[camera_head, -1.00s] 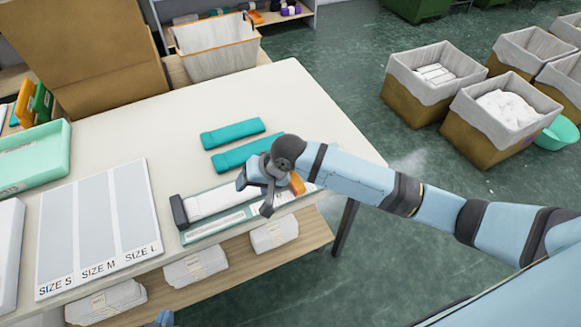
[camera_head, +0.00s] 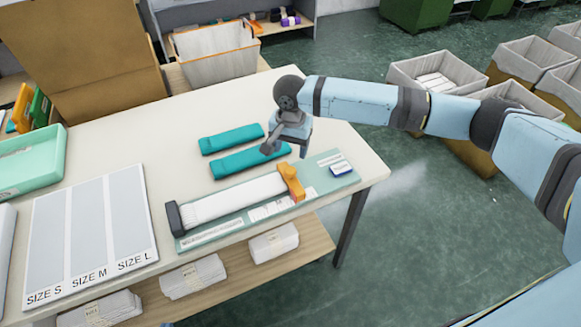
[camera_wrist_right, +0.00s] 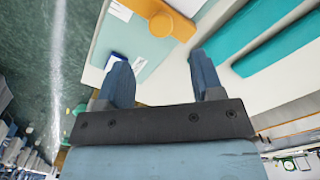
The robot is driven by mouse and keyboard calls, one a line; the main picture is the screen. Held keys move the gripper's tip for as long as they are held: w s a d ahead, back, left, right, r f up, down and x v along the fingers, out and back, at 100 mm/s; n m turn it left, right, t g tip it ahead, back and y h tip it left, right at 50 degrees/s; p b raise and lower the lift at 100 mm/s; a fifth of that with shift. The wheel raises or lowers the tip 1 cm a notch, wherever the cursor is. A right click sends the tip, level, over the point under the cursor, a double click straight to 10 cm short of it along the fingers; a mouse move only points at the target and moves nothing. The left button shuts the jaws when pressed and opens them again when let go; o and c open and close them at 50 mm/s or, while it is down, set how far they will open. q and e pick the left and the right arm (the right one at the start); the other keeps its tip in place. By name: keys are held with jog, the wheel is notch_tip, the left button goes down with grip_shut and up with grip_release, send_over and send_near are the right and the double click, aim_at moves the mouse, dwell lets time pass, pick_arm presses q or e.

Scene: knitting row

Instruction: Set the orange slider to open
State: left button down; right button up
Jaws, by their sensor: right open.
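The orange slider (camera_head: 291,182) sits across the right end of a white ribbed bed (camera_head: 235,198), which has a dark block (camera_head: 173,218) at its left end. Both lie on a pale teal board (camera_head: 325,180) with printed labels. My right gripper (camera_head: 287,147) is open and empty, behind and apart from the slider, near the teal knitted pieces. In the right wrist view, the slider (camera_wrist_right: 165,22) shows beyond the open fingers (camera_wrist_right: 160,64), with clear space between. The slider's underside is hidden. My left gripper does not show.
Two teal pieces (camera_head: 232,138) lie behind the bed. A small blue and white block (camera_head: 341,170) is on the board's right end. A size chart (camera_head: 95,225) and mint tray (camera_head: 35,160) are at the left. The table's right corner is clear.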

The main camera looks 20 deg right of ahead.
aim_at(291, 170)
notch_tip(291, 170, down, 9)
jog(key=shift+r, duration=0.2)
